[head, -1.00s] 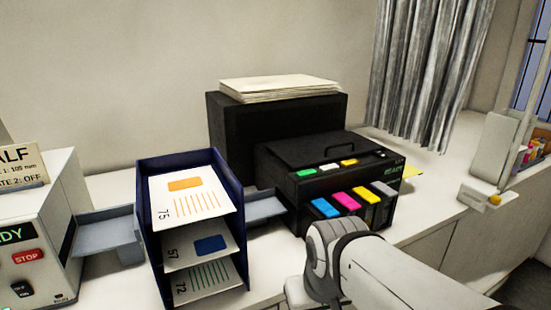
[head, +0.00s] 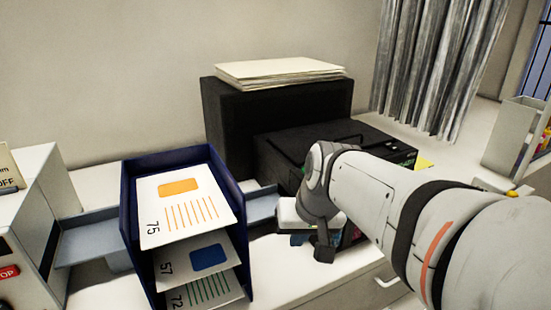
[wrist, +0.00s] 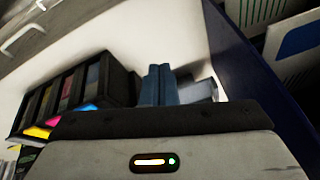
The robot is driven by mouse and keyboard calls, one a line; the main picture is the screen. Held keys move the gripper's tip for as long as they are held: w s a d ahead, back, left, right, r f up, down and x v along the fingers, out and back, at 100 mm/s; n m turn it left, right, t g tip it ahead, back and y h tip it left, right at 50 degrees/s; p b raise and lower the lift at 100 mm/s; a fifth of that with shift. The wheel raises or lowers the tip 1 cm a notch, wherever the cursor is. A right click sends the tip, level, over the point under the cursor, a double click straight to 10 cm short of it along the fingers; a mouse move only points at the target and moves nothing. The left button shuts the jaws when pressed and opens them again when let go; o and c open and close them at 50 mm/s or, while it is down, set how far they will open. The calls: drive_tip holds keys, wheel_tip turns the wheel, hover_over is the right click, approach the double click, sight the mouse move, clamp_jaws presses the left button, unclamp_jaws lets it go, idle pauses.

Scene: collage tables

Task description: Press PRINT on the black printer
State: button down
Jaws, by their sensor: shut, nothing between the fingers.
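The black printer (head: 225,120) stands on the white counter against the wall, with a lower front part (head: 330,135). My arm crosses in front of it in the head view and hides its buttons and most of its cartridge front. A bit of green display (head: 411,162) shows at its right edge. In the wrist view the printer's dark cartridge bays (wrist: 65,90) are at left. My gripper (wrist: 159,68) has its two blue-grey fingers together, empty, beside the end of the bays. In the head view the fingertips cannot be made out; the gripper body is at the printer's front left.
A navy rack (head: 130,215) holding printed sheets stands left of the printer, close to my gripper. A grey-blue tray (head: 90,240) lies left of it, next to a white machine (head: 38,185). A paper stack (head: 280,71) lies on the printer. A curtain (head: 430,70) hangs behind right.

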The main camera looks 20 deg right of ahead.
drive_tip(key=w+d+r+m+t, duration=0.2)
drive_tip(key=w+d+r, duration=0.3)
drive_tip(key=w+r, duration=0.2)
drive_tip(key=w+d+r+m+t+y, duration=0.1)
drive_tip(key=w+d+r, duration=0.5)
drive_tip(key=w, duration=0.6)
wheel_tip(320, 180, up, 2)
drive_tip(key=shift+r+m+t+p, duration=0.1)
drive_tip(key=shift+m+t+p, duration=0.35)
drive_tip(key=shift+t, duration=0.35)
wheel_tip(320, 180, down, 8)
drive_tip(key=b, duration=0.5)
drive_tip(key=shift+b, duration=0.35)
drive_tip(key=shift+f+b, duration=0.45)
drive_tip(key=shift+f, duration=0.1)
drive_tip(key=shift+f+b, duration=0.3)
drive_tip(key=shift+b, duration=0.2)
